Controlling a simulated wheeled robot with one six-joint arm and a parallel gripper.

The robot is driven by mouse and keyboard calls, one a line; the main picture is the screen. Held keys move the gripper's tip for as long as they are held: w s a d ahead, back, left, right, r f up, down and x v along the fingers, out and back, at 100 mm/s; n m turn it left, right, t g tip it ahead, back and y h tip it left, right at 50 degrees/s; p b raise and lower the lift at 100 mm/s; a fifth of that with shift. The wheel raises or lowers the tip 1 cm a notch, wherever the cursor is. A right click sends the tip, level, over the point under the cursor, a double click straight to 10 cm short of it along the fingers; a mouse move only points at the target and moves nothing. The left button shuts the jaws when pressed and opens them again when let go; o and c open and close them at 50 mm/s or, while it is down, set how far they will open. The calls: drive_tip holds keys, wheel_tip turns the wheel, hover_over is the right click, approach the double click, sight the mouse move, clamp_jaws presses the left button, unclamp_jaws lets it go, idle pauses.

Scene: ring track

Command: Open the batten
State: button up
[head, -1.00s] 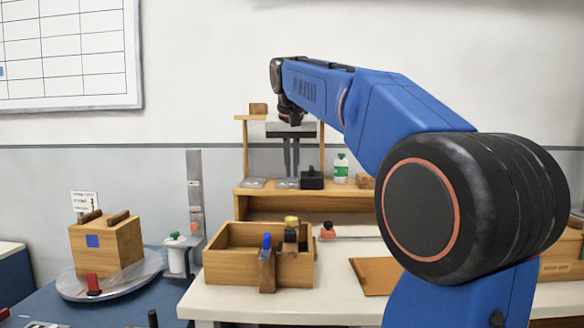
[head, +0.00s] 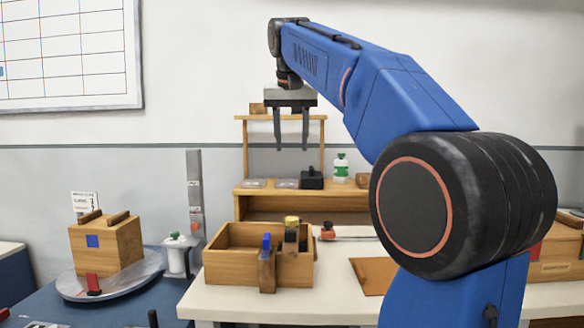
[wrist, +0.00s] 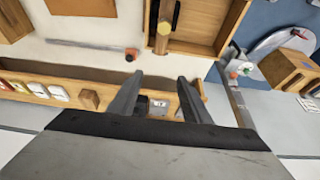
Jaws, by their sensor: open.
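My gripper (head: 292,148) is open and empty, pointing down in the air in front of the back shelf. Its two fingers also show apart in the wrist view (wrist: 157,82). No part is clearly marked as the batten. An open wooden box (head: 225,270) stands on the white table, below and nearer than the shelf. An upright wooden strip (head: 267,275) with a blue top is at its front. A dark piece with a yellow top (head: 291,235) stands at its right. A thin bar with an orange-red end (head: 328,231) lies right of the box; it also shows in the wrist view (wrist: 90,47).
The wooden shelf (head: 245,185) holds a green-and-white bottle (head: 341,168), a black block (head: 312,178) and flat dishes. A grey upright post (head: 195,200) stands left of the box. A wooden cube (head: 110,245) sits on a round plate at left. A brown board (head: 375,275) lies right.

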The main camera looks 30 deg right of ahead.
drive_tip(key=v, duration=0.9)
drive_tip(key=shift+r, duration=0.1)
